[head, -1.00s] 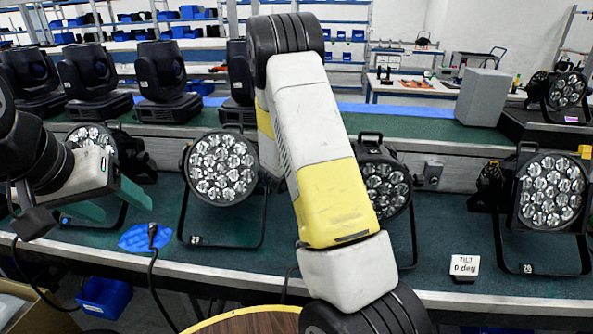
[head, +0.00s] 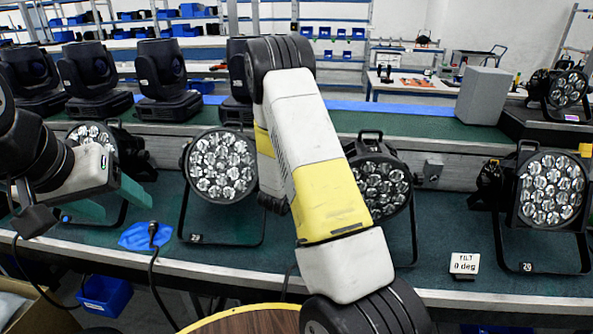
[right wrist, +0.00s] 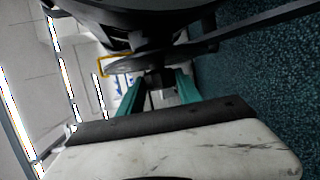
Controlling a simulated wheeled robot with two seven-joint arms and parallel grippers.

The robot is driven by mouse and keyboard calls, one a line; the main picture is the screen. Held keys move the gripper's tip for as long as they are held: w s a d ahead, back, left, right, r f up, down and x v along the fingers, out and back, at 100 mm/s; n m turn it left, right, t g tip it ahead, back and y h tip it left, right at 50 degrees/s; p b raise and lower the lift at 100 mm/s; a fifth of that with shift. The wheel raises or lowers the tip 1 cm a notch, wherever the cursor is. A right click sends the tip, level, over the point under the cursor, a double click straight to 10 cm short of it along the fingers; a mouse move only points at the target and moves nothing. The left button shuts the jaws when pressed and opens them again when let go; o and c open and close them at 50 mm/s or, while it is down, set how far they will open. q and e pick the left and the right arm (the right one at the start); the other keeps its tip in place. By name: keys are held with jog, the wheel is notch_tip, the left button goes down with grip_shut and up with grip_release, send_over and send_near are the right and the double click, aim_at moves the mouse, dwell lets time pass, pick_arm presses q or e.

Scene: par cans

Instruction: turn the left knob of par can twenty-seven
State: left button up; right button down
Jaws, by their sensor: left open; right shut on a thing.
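Several black par cans with clear lens clusters stand on the green bench: one at left (head: 92,138), one left of centre (head: 222,168), one right of centre (head: 383,190) and one at right (head: 548,190). My right arm crosses the head view and partly covers the one right of centre; its number is not visible. My right gripper is hidden there. In the right wrist view, my right gripper (right wrist: 157,90) has its teal fingers shut on a small dark knob (right wrist: 155,80) beneath a dark lamp body (right wrist: 130,18). My left gripper (head: 112,200) is open and empty near the left par can.
A small sign (head: 464,264) reading "TILT 0 deg" stands at the bench front. A blue cloth-like item (head: 138,238) and a black cable lie at left. Black moving heads (head: 160,75) and a grey box (head: 483,96) line the rear level.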

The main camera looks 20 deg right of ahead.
jog(key=c, duration=0.8)
grip_release()
jog(key=shift+d, duration=0.1)
jog(key=shift+s, duration=0.1)
jog(key=v, duration=0.7)
jog(key=shift+s+a, duration=0.25)
jog(key=shift+a, duration=0.1)
